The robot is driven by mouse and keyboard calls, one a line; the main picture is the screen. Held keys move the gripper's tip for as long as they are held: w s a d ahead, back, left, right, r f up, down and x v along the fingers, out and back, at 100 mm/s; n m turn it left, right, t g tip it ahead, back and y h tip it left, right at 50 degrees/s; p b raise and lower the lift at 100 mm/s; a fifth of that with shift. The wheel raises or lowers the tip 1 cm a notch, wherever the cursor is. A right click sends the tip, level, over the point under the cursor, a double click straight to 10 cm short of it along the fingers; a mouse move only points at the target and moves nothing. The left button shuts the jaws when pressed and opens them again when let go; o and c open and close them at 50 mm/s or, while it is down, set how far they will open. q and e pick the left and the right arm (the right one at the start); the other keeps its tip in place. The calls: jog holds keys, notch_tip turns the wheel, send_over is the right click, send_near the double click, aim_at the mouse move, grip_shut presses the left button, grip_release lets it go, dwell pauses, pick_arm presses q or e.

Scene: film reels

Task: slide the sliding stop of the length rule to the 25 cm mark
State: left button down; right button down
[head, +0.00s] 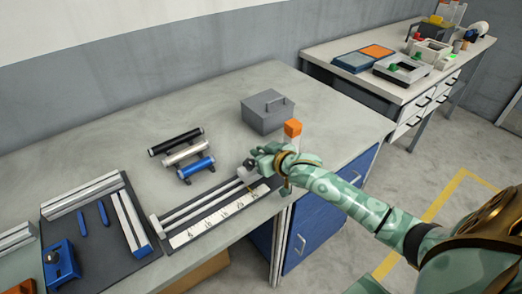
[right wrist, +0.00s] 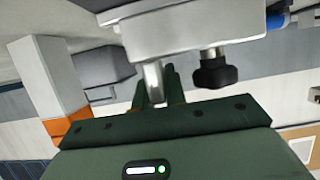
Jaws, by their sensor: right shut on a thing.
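The length rule (head: 212,215) lies near the front edge of the workbench, with two rails beside a white marked scale. Its sliding stop (head: 247,173) sits toward the right end of the rails. My right gripper (head: 256,165) is at the stop and partly covers it; the scale marks are too small to read. In the right wrist view, the stop (right wrist: 190,32) is a light grey block with a black knob (right wrist: 212,72) and a metal pin (right wrist: 153,82). My right gripper (right wrist: 160,88) is shut on that pin. My left gripper is not in view.
A grey lidded box (head: 267,112) stands behind my right gripper. A white post with an orange top (head: 292,128) is close by on the right. Three cylinders (head: 185,153) lie behind the rule. A dark mat (head: 100,245) with metal bars is at left.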

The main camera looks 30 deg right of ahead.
jog(key=c, duration=1.7)
grip_release()
jog(key=p+v, duration=0.5)
jog(key=v, duration=1.1)
jog(key=shift+s, duration=0.2)
